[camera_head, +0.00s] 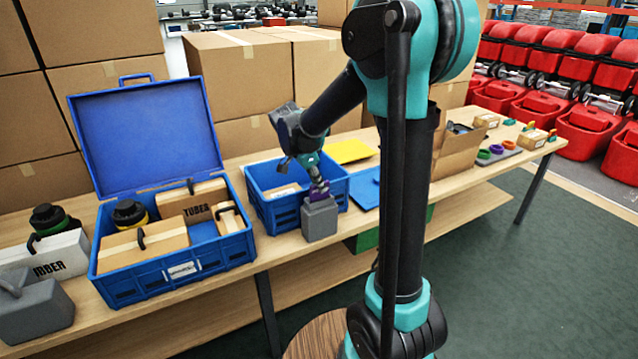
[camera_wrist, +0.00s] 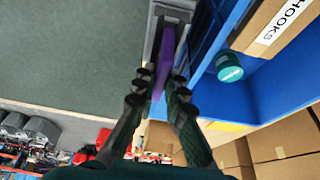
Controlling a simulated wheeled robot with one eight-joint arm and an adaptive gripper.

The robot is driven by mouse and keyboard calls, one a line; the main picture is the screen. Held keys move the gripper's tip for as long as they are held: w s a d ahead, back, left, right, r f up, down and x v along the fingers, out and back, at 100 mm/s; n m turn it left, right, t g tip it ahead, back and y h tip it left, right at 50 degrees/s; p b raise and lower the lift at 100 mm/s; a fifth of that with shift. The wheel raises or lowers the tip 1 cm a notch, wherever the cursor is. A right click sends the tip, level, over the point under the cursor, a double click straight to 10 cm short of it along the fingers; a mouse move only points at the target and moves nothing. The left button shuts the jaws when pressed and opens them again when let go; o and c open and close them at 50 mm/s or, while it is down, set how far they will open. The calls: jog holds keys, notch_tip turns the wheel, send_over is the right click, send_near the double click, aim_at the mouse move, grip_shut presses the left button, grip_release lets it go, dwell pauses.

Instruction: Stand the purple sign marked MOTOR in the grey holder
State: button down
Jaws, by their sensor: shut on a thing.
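The purple sign (camera_head: 318,194) shows as a small strip just above the grey holder (camera_head: 320,220), a block at the front table edge. My gripper (camera_head: 317,184) is above the holder, shut on the sign. In the wrist view the sign (camera_wrist: 164,57) is a thin purple plate, seen nearly edge-on between my fingertips (camera_wrist: 158,88). Its far end overlaps the slot area of the grey holder (camera_wrist: 153,32). I cannot tell how deep it sits in the slot. The word MOTOR cannot be read in either view.
A blue crate (camera_head: 275,212) stands right behind the holder; its wall is close beside my fingers. An open blue toolbox (camera_head: 165,281) stands to the left. A yellow plate (camera_head: 349,151) and a blue plate (camera_head: 365,194) lie to the right. The floor in front is free.

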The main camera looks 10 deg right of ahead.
jog(key=shift+f, duration=0.95)
dwell(1.3)
jog(key=c, duration=1.5)
grip_release()
jog(key=shift+o, duration=0.3)
jog(key=o, duration=0.8)
jog(key=shift+r, duration=3.55)
